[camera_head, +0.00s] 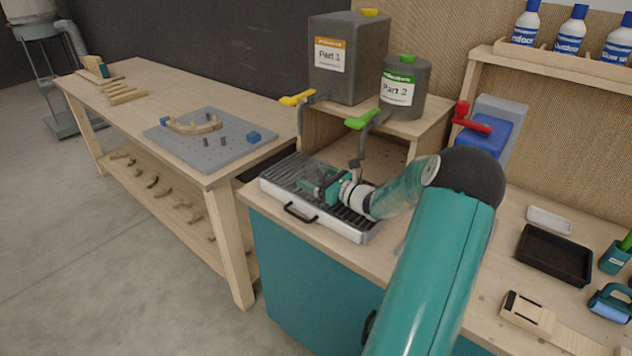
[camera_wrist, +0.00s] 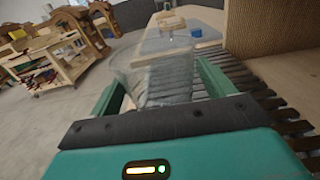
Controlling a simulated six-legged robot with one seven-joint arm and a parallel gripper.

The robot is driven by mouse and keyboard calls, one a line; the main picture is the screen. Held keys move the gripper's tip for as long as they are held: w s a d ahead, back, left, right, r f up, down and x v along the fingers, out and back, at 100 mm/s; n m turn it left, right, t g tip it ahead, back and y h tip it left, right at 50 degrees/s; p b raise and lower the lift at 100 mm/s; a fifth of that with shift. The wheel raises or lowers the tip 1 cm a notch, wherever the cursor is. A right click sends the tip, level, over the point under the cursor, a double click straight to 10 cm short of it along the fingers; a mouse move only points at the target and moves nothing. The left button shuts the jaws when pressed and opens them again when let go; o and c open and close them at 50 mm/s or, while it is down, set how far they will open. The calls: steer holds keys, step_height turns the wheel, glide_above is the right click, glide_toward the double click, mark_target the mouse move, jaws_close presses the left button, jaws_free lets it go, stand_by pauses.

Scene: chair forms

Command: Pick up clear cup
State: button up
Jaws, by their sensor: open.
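The clear cup (camera_wrist: 158,77) shows in the wrist view, see-through and upright, just ahead of my gripper's palm. My gripper (camera_wrist: 158,88) is open, with one green finger on each side of the cup. I cannot tell whether either finger touches it. In the head view my gripper (camera_head: 312,189) is low over the slatted drip tray (camera_head: 345,229) on the counter. The cup is too hard to make out in that view. The tray's dark slats also show in the wrist view (camera_wrist: 262,95), under and to the right of the fingers.
Part 1 (camera_head: 345,80) and Part 2 (camera_head: 405,100) containers stand on a wooden stand behind the tray; their yellow (camera_head: 297,99) and green (camera_head: 362,120) taps hang near my arm. A black tray (camera_head: 553,256) lies right. A wooden workbench (camera_head: 228,112) stands left.

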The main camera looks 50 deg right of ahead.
steer(key=c, duration=0.9)
steer(key=shift+o, duration=0.2)
